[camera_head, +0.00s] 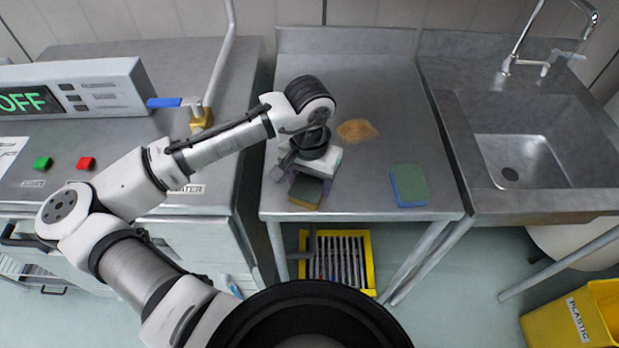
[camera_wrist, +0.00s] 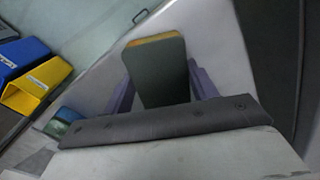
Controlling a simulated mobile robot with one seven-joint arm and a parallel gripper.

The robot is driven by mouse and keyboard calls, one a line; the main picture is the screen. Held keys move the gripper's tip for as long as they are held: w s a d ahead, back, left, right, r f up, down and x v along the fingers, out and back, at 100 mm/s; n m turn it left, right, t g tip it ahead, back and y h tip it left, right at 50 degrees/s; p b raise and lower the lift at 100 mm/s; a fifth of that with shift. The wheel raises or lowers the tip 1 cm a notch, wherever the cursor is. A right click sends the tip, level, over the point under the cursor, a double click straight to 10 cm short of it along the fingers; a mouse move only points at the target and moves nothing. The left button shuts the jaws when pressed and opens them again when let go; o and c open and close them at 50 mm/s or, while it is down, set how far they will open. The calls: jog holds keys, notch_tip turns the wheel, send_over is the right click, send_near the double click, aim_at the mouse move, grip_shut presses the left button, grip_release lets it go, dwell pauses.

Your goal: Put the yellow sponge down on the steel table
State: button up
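The yellow sponge (camera_head: 305,193) has a dark green scouring face and is between the fingers of my gripper (camera_head: 309,181). In the wrist view the sponge (camera_wrist: 158,72) stands out past the purple fingers, with its yellow edge at the far end. My gripper is shut on it, near the front left corner of the steel table (camera_head: 372,88). The sponge is low over the tabletop; I cannot tell whether it touches.
A green and blue sponge (camera_head: 409,186) lies at the table's front right. An orange-brown spill (camera_head: 357,130) is mid-table. A sink (camera_head: 520,160) stands right and a control-panel bench left. A yellow floor crate (camera_head: 368,262) is below. The back of the table is clear.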

aim_at(309, 183)
jog(key=o, duration=0.4)
jog(key=shift+o, duration=0.2)
notch_tip(309, 183, up, 12)
jog(key=b, duration=0.1)
jog(key=shift+r, duration=0.15)
